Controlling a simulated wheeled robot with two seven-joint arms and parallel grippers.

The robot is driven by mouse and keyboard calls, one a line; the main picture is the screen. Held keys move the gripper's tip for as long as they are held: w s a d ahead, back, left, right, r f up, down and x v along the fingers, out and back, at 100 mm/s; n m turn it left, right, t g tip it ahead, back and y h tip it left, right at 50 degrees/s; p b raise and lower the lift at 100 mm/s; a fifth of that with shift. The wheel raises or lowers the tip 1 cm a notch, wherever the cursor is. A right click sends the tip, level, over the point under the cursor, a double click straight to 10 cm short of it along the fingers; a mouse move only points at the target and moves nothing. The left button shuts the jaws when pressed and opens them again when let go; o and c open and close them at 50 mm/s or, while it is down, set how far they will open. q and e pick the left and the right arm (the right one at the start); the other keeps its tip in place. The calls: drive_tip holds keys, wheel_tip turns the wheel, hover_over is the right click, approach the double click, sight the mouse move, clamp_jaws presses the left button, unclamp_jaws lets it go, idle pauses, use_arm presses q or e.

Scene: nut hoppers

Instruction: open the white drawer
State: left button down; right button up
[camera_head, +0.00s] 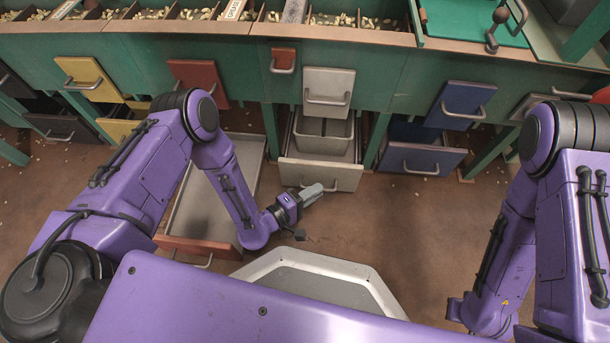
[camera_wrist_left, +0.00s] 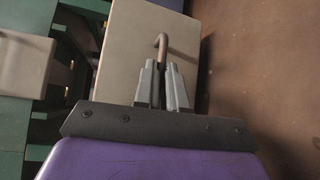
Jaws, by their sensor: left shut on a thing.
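The lower white drawer (camera_head: 345,178) stands partly pulled out under the bench. A grey bin shows inside it, behind its front panel. My left gripper (camera_head: 318,190) is at the drawer's front, and its pale fingers cover much of the handle there. In the left wrist view the gripper (camera_wrist_left: 163,88) is shut on the drawer's metal handle (camera_wrist_left: 163,45), which passes between the two fingers. The pale drawer front (camera_wrist_left: 135,40) fills the middle of that view. A second white front (camera_head: 328,82) with its own handle sits above, closed. My right gripper is not in view.
A long drawer with a red front (camera_head: 198,248) stands far out on the left. A blue drawer (camera_head: 423,158) is out on the right. Yellow, red and blue fronts line the green bench. Brown floor (camera_head: 400,225) lies open before the drawers.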

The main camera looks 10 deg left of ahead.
use_arm(q)
drive_tip(key=shift+s, duration=0.25)
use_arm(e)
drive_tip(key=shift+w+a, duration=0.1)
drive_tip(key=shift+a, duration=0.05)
use_arm(q)
drive_tip(key=c, duration=1.2)
unclamp_jaws()
drive_tip(key=shift+d+f, duration=0.1)
